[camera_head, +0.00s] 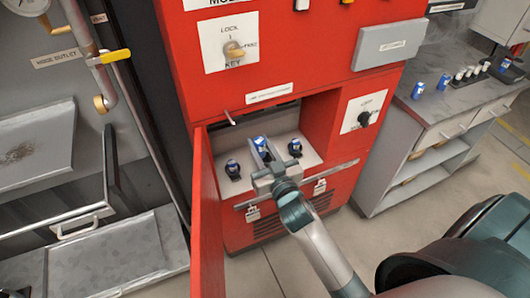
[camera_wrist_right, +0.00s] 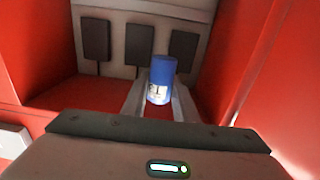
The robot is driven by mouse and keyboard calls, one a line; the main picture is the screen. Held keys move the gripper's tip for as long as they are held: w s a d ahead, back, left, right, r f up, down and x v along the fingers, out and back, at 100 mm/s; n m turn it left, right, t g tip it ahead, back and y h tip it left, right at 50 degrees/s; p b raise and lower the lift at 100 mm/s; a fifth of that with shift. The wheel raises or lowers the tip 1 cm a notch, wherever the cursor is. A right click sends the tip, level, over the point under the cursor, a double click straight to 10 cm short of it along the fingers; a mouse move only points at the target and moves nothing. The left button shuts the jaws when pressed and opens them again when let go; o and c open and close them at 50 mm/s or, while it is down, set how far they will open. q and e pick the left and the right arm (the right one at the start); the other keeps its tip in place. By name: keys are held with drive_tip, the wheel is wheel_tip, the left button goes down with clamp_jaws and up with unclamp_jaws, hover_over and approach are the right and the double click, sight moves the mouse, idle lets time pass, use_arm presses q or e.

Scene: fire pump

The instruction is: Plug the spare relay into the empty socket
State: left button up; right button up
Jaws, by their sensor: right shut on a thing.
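My right gripper (camera_head: 263,153) is inside the open compartment of the red cabinet, shut on a blue relay (camera_head: 260,142). In the right wrist view the relay (camera_wrist_right: 161,80), a blue cylinder with a white label, stands between the two pale fingers (camera_wrist_right: 160,100). My left gripper is not in view.
The red door (camera_head: 207,225) hangs open left of the compartment. A grey handle bar (camera_head: 335,176) runs below the shelf. Dark plates (camera_wrist_right: 138,45) line the compartment's back wall. A counter (camera_head: 440,105) with blue cylinders and white cups stands right.

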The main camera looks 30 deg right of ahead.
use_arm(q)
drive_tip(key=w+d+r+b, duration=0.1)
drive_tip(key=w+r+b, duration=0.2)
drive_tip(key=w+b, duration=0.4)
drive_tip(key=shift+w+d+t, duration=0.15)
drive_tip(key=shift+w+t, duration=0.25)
use_arm(e)
drive_tip(key=w+d+f, duration=0.4)
drive_tip(key=w+f, duration=0.2)
drive_tip(key=f, duration=0.1)
drive_tip(key=w+d+f+m+h, duration=0.1)
drive_tip(key=w+d+f, duration=0.3)
drive_tip(key=w+f, duration=0.2)
drive_tip(key=shift+f+h, duration=0.3)
drive_tip(key=shift+f, duration=0.3)
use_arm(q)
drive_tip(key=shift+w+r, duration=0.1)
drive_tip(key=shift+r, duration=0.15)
use_arm(e)
drive_tip(key=shift+f, duration=0.15)
